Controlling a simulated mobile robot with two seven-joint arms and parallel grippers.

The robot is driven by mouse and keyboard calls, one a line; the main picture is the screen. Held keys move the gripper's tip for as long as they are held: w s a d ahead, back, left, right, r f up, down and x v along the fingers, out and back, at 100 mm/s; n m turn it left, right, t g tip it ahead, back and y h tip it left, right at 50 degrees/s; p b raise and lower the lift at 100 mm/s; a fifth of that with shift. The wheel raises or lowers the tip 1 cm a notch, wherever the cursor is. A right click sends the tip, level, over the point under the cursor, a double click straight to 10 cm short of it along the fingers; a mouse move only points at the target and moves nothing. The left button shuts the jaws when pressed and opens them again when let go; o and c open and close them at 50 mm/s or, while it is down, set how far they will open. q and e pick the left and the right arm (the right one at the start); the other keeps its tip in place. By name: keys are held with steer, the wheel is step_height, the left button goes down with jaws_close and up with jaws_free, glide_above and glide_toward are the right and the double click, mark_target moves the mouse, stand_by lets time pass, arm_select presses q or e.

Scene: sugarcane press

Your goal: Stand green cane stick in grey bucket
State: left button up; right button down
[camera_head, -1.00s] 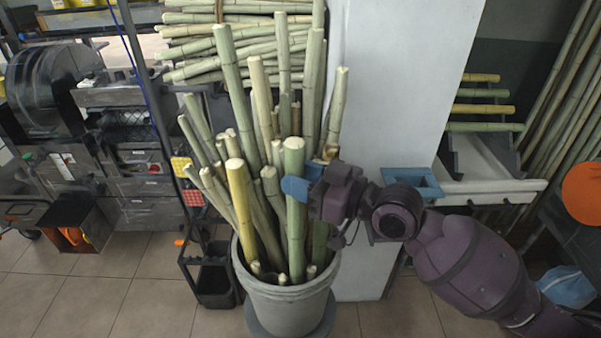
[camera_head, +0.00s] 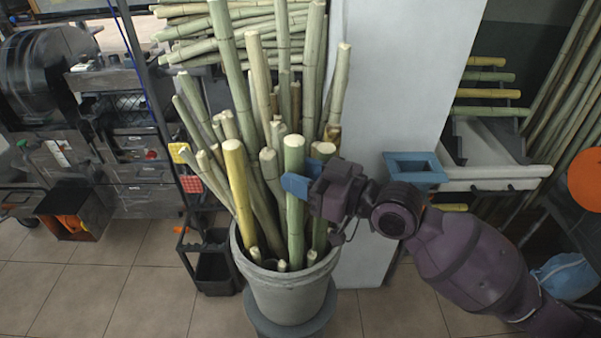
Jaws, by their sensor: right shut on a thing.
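The grey bucket (camera_head: 291,297) stands at the centre, packed with several green and yellow cane sticks that lean upright. My right gripper (camera_head: 300,187) comes in from the right and is shut on a green cane stick (camera_head: 294,217). That stick stands nearly upright among the others, with its lower part inside the bucket rim. Its bottom end is hidden by the bucket. A yellow cane stick (camera_head: 241,193) stands just left of it. My left gripper is out of view.
The bucket rests on a round grey base (camera_head: 262,325). A black caddy (camera_head: 214,273) stands on the tiled floor to its left. A rack with cane sticks (camera_head: 487,93) is at the right. A stack of canes (camera_head: 187,32) lies behind. Floor at front left is clear.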

steer(key=shift+c, duration=0.6)
jaws_free()
steer(key=shift+d, duration=0.1)
steer(key=b+v, duration=0.1)
steer(key=v, duration=0.6)
stand_by(0.5)
